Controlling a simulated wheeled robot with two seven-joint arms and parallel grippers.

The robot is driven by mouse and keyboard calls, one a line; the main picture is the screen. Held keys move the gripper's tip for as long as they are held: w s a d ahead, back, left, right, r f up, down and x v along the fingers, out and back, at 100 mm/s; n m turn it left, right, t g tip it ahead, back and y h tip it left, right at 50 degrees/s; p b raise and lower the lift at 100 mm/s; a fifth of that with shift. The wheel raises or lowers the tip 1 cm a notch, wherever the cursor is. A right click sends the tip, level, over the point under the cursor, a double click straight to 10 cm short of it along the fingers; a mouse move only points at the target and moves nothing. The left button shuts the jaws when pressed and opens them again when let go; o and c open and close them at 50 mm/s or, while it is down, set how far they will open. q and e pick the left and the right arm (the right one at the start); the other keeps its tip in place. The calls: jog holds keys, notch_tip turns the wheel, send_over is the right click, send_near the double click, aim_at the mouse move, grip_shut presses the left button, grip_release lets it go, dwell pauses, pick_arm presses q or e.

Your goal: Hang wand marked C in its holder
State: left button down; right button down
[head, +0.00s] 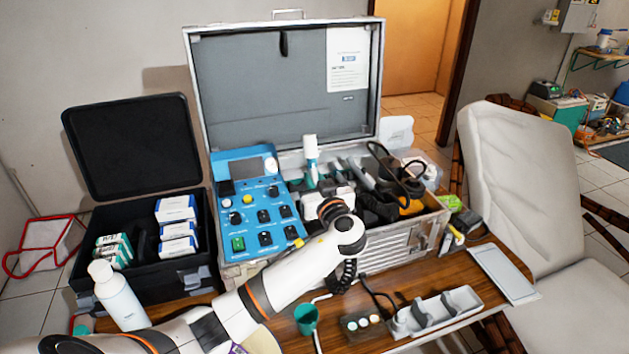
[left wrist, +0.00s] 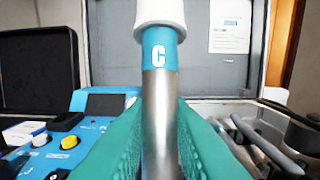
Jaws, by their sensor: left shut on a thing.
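The wand marked C (left wrist: 158,55) stands upright in the left wrist view, with a white top, a blue band lettered C and a metal shaft. My left gripper (left wrist: 160,135) is shut on the metal shaft, with one teal finger on each side. In the head view the wand's white and teal upper part (head: 311,150) shows above the open case. My arm hides much of the gripper there. Several grey elongated pieces (head: 355,172) lie right of the wand; they also show in the left wrist view (left wrist: 262,140). I cannot tell which is the C holder. My right gripper is out of view.
The metal case (head: 423,243) has its lid up behind the wand. A blue control panel (head: 262,205) is left of it, dark cables (head: 385,165) right. A black box (head: 190,265), a white bottle (head: 118,297) and a grey cradle tray (head: 437,310) stand on the wooden table.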

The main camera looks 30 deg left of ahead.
pick_arm(q)
jog(key=shift+s+d+f+b, duration=0.15)
jog(key=shift+d+f+b, duration=0.05)
jog(key=shift+f+b, duration=0.5)
jog(key=shift+s+d+f+b, duration=0.15)
jog(key=shift+f+b, duration=0.45)
jog(key=shift+f, duration=0.05)
jog(key=c, duration=1.2)
grip_release()
jog(key=shift+c, duration=0.2)
jog(key=shift+s+d, duration=0.1)
jog(key=v, duration=0.7)
jog(key=shift+s+d, duration=0.25)
jog(key=shift+d, duration=0.05)
